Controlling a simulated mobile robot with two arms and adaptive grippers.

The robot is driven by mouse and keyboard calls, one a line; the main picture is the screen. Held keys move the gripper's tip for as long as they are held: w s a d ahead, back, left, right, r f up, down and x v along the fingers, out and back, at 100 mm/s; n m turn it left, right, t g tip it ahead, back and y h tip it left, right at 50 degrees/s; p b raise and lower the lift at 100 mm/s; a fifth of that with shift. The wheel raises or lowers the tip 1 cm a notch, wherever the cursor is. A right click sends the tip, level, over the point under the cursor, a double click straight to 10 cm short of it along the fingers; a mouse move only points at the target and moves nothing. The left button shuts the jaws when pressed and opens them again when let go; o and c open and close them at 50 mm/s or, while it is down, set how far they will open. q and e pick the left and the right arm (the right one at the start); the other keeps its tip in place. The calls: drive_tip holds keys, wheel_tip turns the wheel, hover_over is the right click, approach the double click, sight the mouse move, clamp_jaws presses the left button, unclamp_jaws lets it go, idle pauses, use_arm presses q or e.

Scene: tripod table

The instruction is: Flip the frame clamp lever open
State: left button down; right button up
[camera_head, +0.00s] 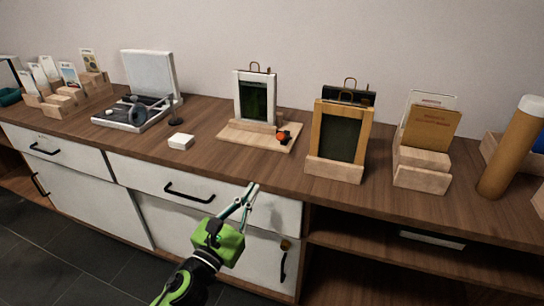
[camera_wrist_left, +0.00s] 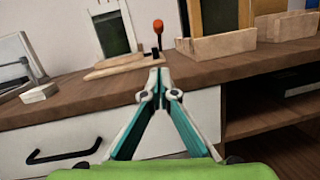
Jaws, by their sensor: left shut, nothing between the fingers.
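A white picture frame (camera_head: 243,93) stands upright on a light wooden base (camera_head: 235,133) near the middle of the counter. A small clamp lever with an orange-red tip (camera_head: 282,135) sits on the right part of that base; it also shows in the left wrist view (camera_wrist_left: 158,27), sticking up just beyond my fingertips. My left gripper (camera_head: 251,190) is shut and empty, in front of the counter's front edge and apart from the lever. In the left wrist view its fingertips (camera_wrist_left: 158,72) meet below the lever. My right gripper is in neither view.
A small white block (camera_head: 181,141) lies left of the base. A wooden frame (camera_head: 340,132) in a stand is close on the right, with a card holder (camera_head: 421,170) beyond. An open white case (camera_head: 150,85) stands left. Drawers with black handles (camera_head: 188,193) are below the counter.

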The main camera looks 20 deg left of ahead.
sight(269, 175)
use_arm(q)
drive_tip(key=shift+w, duration=0.15)
